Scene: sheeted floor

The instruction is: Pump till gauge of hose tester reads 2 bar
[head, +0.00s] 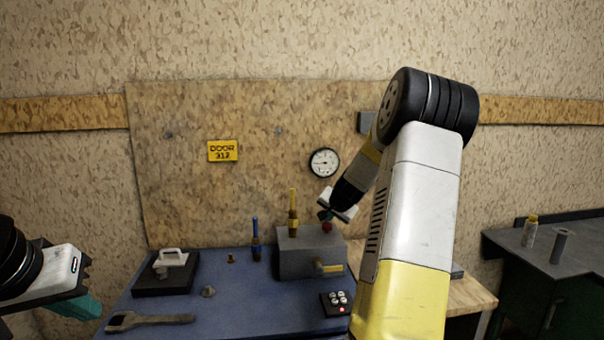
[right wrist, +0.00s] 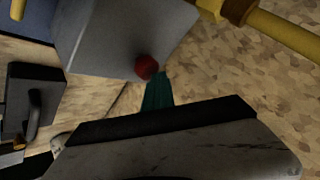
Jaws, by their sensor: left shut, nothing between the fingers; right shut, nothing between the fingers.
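The hose tester is a grey box (head: 305,258) on the blue bench top, with a red knob (head: 327,227) on top, an upright yellow-handled part (head: 292,212) and a yellow fitting on its front. My right gripper (head: 325,214) is shut and empty, right at the red knob. In the right wrist view its teal fingertips (right wrist: 158,90) meet or nearly meet the red knob (right wrist: 147,67); contact cannot be told. The round white gauge (head: 324,162) hangs on the board above; its reading is too small to tell. My left gripper (head: 82,306) is shut and empty at the lower left.
On the bench lie a wrench (head: 150,320), a black block with a white handle (head: 168,272), a blue-handled tool (head: 255,240) and a small black button box (head: 336,303). A yellow door sign (head: 222,151) hangs on the board. A dark side table (head: 550,255) stands at right.

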